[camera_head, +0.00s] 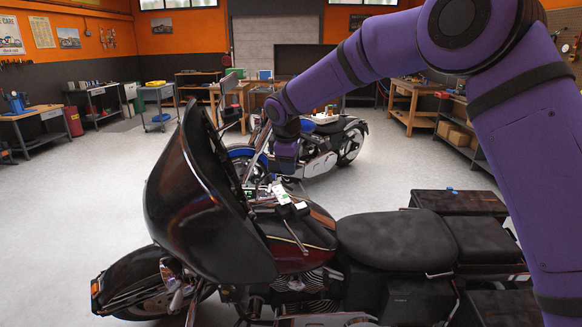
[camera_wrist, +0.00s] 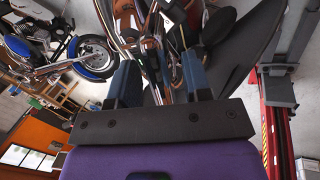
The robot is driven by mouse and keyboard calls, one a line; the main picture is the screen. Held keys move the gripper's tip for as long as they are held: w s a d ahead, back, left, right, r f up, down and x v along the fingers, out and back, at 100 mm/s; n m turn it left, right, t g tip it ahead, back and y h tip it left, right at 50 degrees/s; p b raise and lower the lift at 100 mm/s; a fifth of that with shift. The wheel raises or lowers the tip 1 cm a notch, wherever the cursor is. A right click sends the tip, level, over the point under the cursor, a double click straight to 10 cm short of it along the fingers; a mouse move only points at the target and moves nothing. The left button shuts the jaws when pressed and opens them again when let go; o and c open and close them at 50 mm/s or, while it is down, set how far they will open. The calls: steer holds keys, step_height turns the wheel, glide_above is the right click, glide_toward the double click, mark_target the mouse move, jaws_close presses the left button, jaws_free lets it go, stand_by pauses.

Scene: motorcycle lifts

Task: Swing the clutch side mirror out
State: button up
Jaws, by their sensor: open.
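The black motorcycle (camera_head: 390,240) stands in the foreground of the head view, its front to the left. A dark flat piece on a stalk (camera_head: 229,84), which looks like a mirror, rises behind its windshield fairing (camera_head: 195,205). I cannot clearly make out the clutch side mirror. Thin chrome bars and a small white-and-green piece (camera_head: 280,193) show around the handlebar. My gripper (camera_head: 285,165) points down above the handlebar area. In the wrist view my gripper (camera_wrist: 160,82) has its two blue fingers apart, with chrome bars visible between them; contact cannot be told.
A blue motorcycle (camera_head: 325,145) stands behind, and its blue wheel (camera_wrist: 95,55) shows in the wrist view. A red post (camera_wrist: 275,130) stands at the right there. Workbenches (camera_head: 415,100) line the walls. Floor (camera_head: 70,200) to the left is clear.

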steer(key=shift+x, duration=0.85)
jaws_close()
